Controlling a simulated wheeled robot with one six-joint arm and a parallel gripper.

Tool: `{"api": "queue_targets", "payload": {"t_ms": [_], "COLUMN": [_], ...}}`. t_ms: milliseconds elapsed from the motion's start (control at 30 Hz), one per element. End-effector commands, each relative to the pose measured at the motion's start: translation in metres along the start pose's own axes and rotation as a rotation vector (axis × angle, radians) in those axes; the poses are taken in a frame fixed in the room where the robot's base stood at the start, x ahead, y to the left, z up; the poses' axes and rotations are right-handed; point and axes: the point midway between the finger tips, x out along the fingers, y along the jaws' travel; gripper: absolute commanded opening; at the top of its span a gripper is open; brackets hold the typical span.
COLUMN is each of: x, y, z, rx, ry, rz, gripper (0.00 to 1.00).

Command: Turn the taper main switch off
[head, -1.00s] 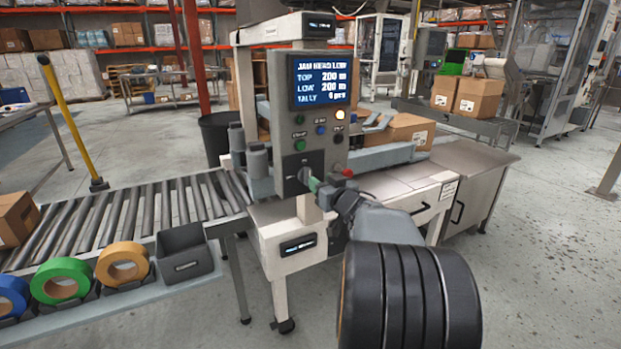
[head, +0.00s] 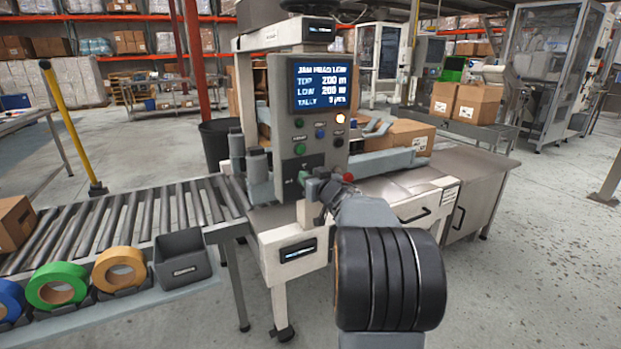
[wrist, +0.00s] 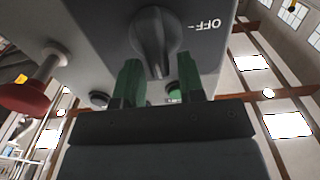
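The taper main switch (wrist: 157,38) is a dark rotary knob on the grey control panel (head: 283,160), seen close in the wrist view. Its grip bar stands about upright in that view, and the OFF mark (wrist: 207,25), which appears upside down, is to its right. My gripper (wrist: 158,78) is open, with one green fingertip on each side of the bar's lower end. Gaps show on both sides, and whether the fingers reach around the bar's depth is unclear. In the head view my gripper (head: 316,189) is at the panel's lower part and largely hides the knob.
A red mushroom button (wrist: 25,97) stands out on a stem beside my gripper. A roller conveyor (head: 130,220) is at left, and a steel bench (head: 440,160) is at right.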

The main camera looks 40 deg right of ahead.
Motion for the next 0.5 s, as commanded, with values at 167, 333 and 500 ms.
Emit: {"api": "queue_targets", "payload": {"t_ms": [167,333,500], "x": [-0.0002,-0.0002,-0.0002], "y": [0.0,0.0,0.0], "z": [0.0,0.0,0.0001], "rx": [0.0,0.0,-0.002], "ry": [0.0,0.0,0.0], "rz": [0.0,0.0,0.0], "gripper": [0.19,0.03,0.0]}}
